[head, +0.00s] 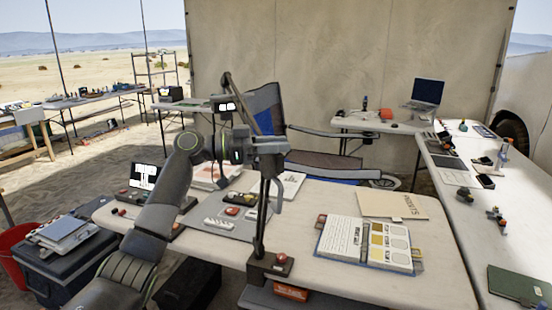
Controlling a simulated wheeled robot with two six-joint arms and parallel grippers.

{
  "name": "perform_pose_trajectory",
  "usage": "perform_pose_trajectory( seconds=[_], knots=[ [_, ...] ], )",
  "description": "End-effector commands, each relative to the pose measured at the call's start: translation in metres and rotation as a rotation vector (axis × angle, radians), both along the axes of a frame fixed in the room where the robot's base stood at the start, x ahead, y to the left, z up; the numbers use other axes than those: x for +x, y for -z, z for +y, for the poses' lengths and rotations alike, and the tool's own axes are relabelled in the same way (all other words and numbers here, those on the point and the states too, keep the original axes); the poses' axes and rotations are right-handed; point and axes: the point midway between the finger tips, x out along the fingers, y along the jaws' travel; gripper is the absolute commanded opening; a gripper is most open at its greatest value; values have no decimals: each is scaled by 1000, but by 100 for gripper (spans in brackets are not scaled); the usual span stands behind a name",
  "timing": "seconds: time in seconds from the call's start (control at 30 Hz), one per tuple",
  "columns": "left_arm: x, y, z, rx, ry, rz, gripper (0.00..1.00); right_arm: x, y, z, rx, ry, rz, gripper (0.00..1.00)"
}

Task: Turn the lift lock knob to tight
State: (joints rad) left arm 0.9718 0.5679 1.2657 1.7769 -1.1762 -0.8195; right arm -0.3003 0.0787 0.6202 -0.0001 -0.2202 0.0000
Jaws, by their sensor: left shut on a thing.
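My left arm rises from the lower left over the table, and my left gripper (252,147) is beside the upright stand post (264,205). It is at the carriage (270,146) partway up the post. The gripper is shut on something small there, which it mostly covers. This looks like the lift lock knob, but its shape, marks and turn position cannot be made out. A dark head with two white lights (225,104) shows just above the gripper. My right gripper is not in view.
The white table (340,280) holds a grey tray (222,222) with small items, an open chart book (365,244), a tan folder (393,205) and a small screen (143,176). A blue and grey chair (325,165) stands behind. The table's right front is clear.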

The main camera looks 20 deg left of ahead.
Motion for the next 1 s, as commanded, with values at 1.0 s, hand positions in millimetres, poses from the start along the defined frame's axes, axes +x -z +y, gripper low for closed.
perform_pose_trajectory(
  seconds=[1.0],
  knots=[
    [0, 1, 0, 1, 169, 2, 33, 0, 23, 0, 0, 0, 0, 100]
  ],
)
